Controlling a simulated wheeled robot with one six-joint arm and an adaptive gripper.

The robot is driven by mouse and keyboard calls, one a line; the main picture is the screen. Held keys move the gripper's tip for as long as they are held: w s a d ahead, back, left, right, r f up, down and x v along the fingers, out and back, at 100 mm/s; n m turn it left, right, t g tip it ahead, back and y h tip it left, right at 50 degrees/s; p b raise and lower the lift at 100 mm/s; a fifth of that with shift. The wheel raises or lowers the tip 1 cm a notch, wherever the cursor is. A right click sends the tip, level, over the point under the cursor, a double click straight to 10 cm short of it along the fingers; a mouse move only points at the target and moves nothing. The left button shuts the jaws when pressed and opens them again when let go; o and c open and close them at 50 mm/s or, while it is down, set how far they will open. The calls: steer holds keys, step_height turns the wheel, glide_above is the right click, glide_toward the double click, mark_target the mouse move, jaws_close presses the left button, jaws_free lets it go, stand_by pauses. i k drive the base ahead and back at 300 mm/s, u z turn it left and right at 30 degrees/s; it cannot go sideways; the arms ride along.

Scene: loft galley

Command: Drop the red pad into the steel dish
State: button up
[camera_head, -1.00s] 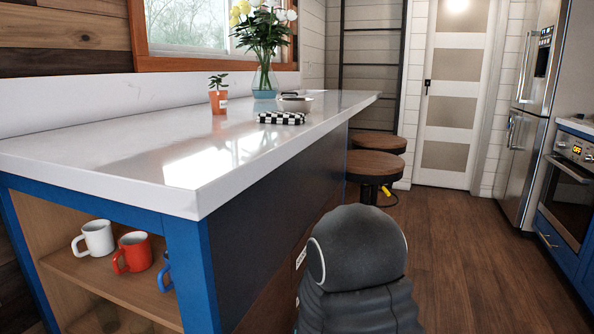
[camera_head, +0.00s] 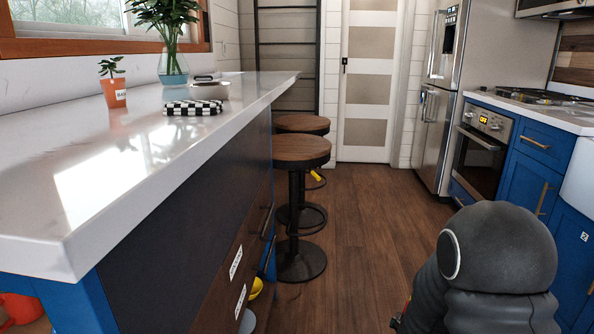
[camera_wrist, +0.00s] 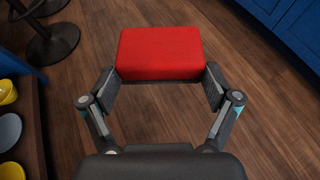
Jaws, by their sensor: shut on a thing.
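The red pad (camera_wrist: 160,53) is a soft-edged red block in the wrist view. My gripper (camera_wrist: 162,84) is shut on it, with one finger against each side, above the wood floor. In the head view my dark arm covers the lower right and the gripper is mostly hidden. A small pale, shiny bowl (camera_head: 212,89) stands on the white counter, behind a black-and-white checked cloth. It may be the steel dish, but its material is hard to tell. The pad is well apart from it.
The long white counter (camera_head: 120,165) fills the left, with a potted plant (camera_head: 114,91) and glass vase (camera_head: 173,67) on it. Round wooden stools (camera_head: 301,150) stand along its side. Yellow and grey dishes (camera_wrist: 9,128) show low at left. Floor (camera_head: 370,215) is clear ahead.

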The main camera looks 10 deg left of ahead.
mark_target(213, 97)
steer(key=z, duration=0.75)
steer(key=i, duration=2.6)
steer(key=u, duration=3.85)
